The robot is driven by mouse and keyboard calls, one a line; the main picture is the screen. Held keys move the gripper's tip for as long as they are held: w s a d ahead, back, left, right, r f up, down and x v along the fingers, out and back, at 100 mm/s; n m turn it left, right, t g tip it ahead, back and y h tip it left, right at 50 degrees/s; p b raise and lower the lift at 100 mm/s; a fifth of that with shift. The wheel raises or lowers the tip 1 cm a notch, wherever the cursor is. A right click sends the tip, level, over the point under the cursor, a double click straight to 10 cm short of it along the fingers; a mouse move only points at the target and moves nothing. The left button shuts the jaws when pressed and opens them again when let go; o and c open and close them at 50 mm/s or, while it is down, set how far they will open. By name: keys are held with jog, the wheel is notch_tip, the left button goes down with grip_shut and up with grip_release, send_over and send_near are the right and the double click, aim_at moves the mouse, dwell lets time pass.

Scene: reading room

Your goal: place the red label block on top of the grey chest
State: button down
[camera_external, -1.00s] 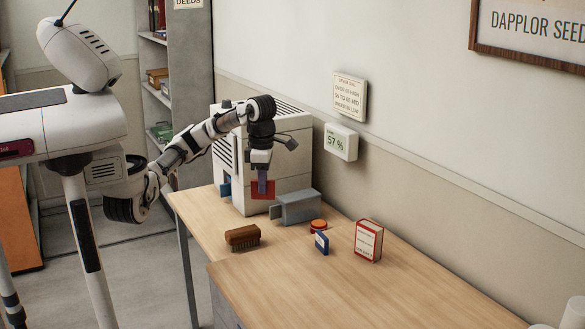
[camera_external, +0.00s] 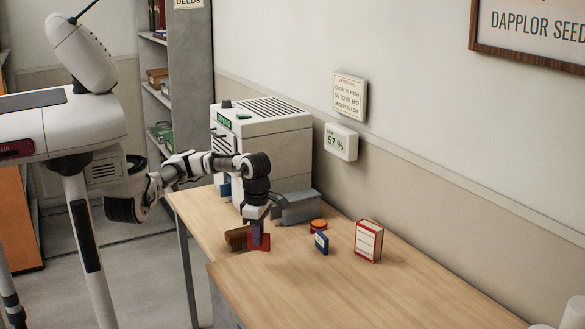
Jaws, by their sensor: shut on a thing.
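The red label block (camera_external: 262,243) is held in my gripper (camera_external: 257,232), which points straight down. The block is low over the table, in front of the brown brush; I cannot tell whether it touches the table. The grey chest (camera_external: 300,210) appears to be the small grey box on the table, behind and to the right of my gripper. My wrist hides part of its left side. Its visible top is bare.
A brown brush (camera_external: 236,238) lies left of the block, partly hidden. A large pale vented cabinet (camera_external: 283,150) stands behind. An orange round item (camera_external: 318,225), a small blue box (camera_external: 321,243) and a red-and-white box (camera_external: 368,241) stand right. The front of the table (camera_external: 300,285) is clear.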

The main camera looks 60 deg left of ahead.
aim_at(259, 250)
jog(key=shift+f, duration=2.5)
jog(key=shift+f, duration=0.1)
jog(key=shift+f, duration=0.15)
jog(key=c, duration=1.4)
grip_release()
jog(key=shift+c, duration=0.2)
jog(key=shift+r, duration=0.2)
